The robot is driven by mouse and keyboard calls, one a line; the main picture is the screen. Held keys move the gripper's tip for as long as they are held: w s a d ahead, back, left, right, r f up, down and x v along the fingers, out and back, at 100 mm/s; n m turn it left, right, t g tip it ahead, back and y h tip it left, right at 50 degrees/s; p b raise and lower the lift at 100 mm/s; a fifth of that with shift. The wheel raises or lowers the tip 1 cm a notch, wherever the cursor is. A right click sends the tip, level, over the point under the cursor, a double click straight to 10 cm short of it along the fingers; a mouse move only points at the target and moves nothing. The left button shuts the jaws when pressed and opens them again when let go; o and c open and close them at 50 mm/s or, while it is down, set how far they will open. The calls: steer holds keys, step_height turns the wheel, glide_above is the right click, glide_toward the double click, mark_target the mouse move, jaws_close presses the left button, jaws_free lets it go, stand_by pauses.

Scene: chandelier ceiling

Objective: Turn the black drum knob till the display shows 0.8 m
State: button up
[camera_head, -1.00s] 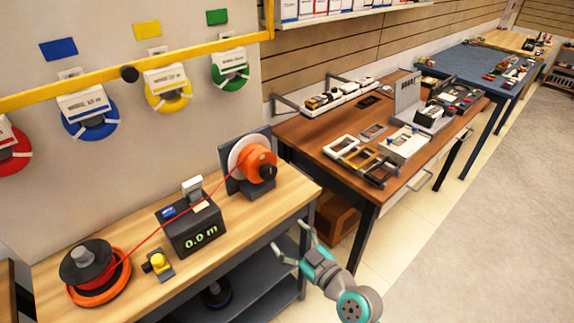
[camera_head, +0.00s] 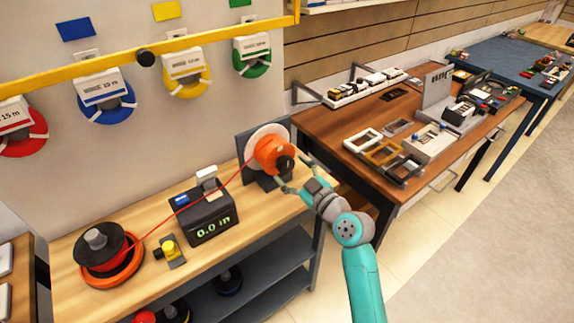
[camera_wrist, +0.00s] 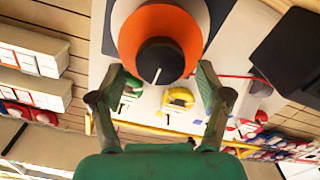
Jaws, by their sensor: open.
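The black drum knob (camera_wrist: 161,62) has a white line on its face and sits at the centre of the orange drum (camera_wrist: 132,40). In the head view the knob (camera_head: 285,165) is on the right end of the wooden bench, on the orange drum (camera_head: 266,152). My gripper (camera_head: 294,173) is open beside the knob. In the wrist view its two fingers (camera_wrist: 160,82) stand apart on either side of the knob's lower part, without visible contact. The display (camera_head: 213,228) on the dark box reads 0.0 m. A red line runs from the drum over the box to the left spool.
The left spool (camera_head: 101,243) and a yellow device (camera_head: 170,249) stand on the bench (camera_head: 65,290). A yellow rail (camera_head: 60,78) with coloured coils hangs behind. A brown table (camera_head: 335,126) with frames and trays stands to the right.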

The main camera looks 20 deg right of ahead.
steer(key=shift+x, duration=1.3)
steer(key=shift+c, duration=0.3)
steer(key=c, duration=1.1)
steer(key=shift+m, duration=0.3)
steer(key=m, duration=1.2)
steer(key=shift+d, duration=0.1)
steer(key=m, duration=0.6)
steer(key=shift+f+m, duration=0.15)
steer(key=shift+m, duration=0.25)
steer(key=m, duration=0.6)
steer(key=shift+f, duration=0.1)
